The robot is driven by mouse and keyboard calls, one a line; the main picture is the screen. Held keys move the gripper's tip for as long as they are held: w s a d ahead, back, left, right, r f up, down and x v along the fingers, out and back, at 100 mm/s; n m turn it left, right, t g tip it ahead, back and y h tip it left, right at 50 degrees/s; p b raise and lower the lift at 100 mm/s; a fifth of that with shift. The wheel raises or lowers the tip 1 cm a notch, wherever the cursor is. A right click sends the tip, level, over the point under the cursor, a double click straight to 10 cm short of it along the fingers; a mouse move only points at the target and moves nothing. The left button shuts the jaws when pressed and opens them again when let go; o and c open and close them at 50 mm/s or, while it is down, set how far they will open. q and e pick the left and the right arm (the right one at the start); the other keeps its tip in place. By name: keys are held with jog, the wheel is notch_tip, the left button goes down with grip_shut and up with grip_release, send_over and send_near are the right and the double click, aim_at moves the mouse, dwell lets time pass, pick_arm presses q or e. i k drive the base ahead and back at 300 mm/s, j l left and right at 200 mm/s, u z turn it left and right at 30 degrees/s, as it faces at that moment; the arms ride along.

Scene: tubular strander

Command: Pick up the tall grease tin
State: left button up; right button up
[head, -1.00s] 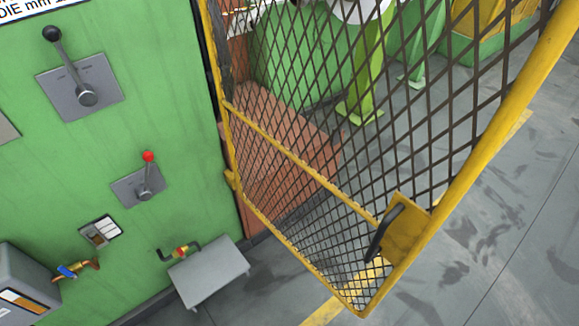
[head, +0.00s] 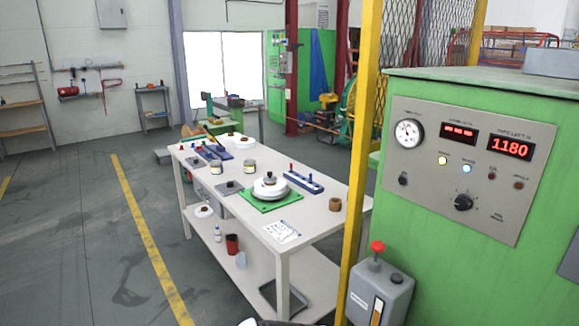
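A white workbench (head: 315,222) stands ahead, left of the green machine. Two small tins with pale labels, a left tin (head: 216,167) and a right tin (head: 249,167), stand near the middle of its top. They are too small for me to tell which is the tall grease tin. A dark red can (head: 232,243) stands on the lower shelf. Neither gripper shows clearly; only a sliver of something dark and white shows at the bottom edge.
A green machine cabinet (head: 440,225) with gauge and displays fills the right. A yellow post (head: 362,150) stands between it and the bench. The bench also holds a green plate (head: 288,200) and a blue rack (head: 304,182). The floor (head: 95,250) to the left is clear.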

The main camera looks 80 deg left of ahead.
aim_at(216, 165)
jog(key=u, duration=3.2)
jog(key=i+j+z, duration=0.1)
jog(key=i, duration=0.3)
